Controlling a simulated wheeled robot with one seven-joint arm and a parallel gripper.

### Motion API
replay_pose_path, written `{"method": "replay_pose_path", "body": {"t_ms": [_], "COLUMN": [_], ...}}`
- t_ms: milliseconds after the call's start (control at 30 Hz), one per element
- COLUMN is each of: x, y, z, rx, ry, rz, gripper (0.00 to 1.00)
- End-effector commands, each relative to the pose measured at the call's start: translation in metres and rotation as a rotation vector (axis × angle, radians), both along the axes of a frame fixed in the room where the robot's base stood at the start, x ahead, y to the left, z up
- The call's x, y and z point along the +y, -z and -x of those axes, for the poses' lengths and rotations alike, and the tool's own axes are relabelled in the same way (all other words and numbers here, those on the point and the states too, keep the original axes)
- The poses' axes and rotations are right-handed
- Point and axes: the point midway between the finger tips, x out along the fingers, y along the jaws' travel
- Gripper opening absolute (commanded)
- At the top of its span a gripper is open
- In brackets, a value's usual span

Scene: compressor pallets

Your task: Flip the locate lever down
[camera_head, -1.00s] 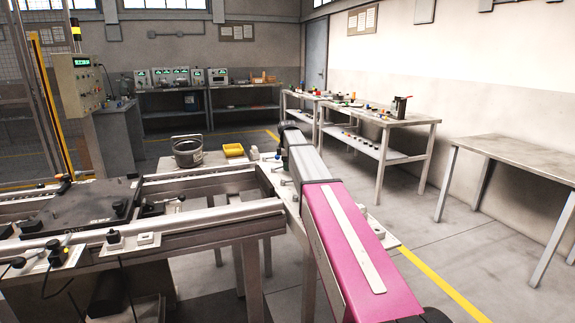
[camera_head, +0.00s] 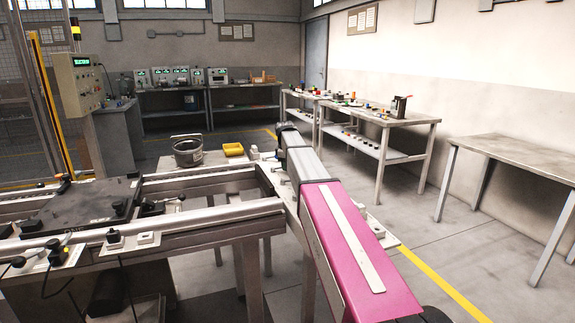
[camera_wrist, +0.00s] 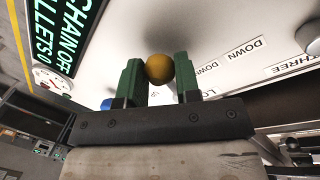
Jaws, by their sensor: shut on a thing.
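The lever's round orange-yellow knob (camera_wrist: 159,68) shows in the wrist view, in front of a pale panel (camera_wrist: 225,28). My gripper (camera_wrist: 157,80) has its two green fingers on either side of the knob and is shut on it. The lever's shaft is hidden behind the knob and fingers. Printed labels reading DOWN (camera_wrist: 243,49) lie to the right of the knob; another label beside the right finger is partly covered. In the head view my own arm hides the lever and my fingertips.
A display reading CHAIN OFF (camera_wrist: 85,45) and a round gauge (camera_wrist: 52,80) are left of my gripper. A dark round knob (camera_wrist: 309,38) is at right, near the label THREE. The conveyor frame (camera_head: 220,215) stands left of my arm; open floor lies right.

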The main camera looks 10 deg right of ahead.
Motion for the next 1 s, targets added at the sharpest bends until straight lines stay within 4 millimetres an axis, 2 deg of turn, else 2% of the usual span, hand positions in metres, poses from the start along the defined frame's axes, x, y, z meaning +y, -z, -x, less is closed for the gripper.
{"method": "replay_pose_path", "body": {"t_ms": [200,567,600,667,1000], "x": [0.0038,0.0043,0.0043,0.0043,0.0044], "y": [-0.0001,-0.0002,-0.0003,-0.0003,-0.0025], "z": [0.0090,0.0102,0.0103,0.0103,0.0102], "rx": [0.000,0.001,0.001,0.001,0.000], "ry": [0.136,0.159,0.158,0.158,0.156], "rz": [0.000,0.000,0.000,0.000,0.000], "gripper": [0.00,0.00,0.37,0.56,0.56]}}
